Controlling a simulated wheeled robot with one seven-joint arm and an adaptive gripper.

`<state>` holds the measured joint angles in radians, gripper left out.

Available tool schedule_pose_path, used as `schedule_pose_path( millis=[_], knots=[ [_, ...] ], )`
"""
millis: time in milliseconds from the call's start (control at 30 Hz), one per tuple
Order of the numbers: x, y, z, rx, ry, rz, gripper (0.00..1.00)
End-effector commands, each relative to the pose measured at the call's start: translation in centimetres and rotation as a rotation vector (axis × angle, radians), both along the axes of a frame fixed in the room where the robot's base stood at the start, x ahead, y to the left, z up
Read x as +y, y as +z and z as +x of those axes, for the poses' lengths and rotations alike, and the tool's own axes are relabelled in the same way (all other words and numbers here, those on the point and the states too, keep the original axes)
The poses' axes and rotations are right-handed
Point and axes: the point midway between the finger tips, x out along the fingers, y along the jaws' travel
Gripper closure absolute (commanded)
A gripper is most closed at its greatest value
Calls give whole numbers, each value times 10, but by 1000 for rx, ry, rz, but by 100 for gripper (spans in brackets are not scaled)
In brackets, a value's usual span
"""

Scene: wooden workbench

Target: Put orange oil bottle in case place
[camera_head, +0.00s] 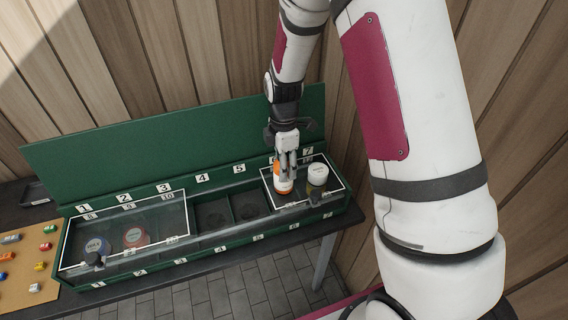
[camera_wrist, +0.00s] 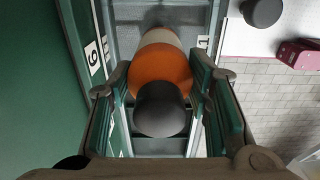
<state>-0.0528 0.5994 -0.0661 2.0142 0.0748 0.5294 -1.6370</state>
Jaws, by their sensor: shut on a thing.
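The orange oil bottle (camera_head: 283,180) has an orange body with a white band, and a dark cap that shows in the wrist view (camera_wrist: 162,108). My gripper (camera_head: 287,163) is shut on it from above, with one finger on each side in the wrist view. The green case (camera_head: 150,148) stands open on the workbench, its lid raised at the back. The bottle is over the case's right end, near labels 6 and 7. I cannot tell whether it touches the surface below.
A white-capped bottle (camera_head: 317,176) stands just right of the held bottle. A clear cover (camera_head: 160,215) lies over the left compartments, with a blue and a red item beneath. The middle compartments (camera_head: 213,215) look empty. A board with small coloured parts (camera_head: 28,262) lies at the left.

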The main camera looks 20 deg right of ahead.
Motion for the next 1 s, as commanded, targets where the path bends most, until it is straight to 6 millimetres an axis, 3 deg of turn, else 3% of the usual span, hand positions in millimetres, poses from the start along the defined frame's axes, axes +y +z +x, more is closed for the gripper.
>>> schedule_pose_path(
  millis=[267,300,367,767,1000],
  knots=[
    [0,-3,0,0,0,0,92],
    [0,-3,0,1,0,-1,48],
    [0,-3,0,1,0,-1,35],
    [0,2,0,-1,0,0,35],
    [0,36,2,-6,0,1,35]
  ],
)
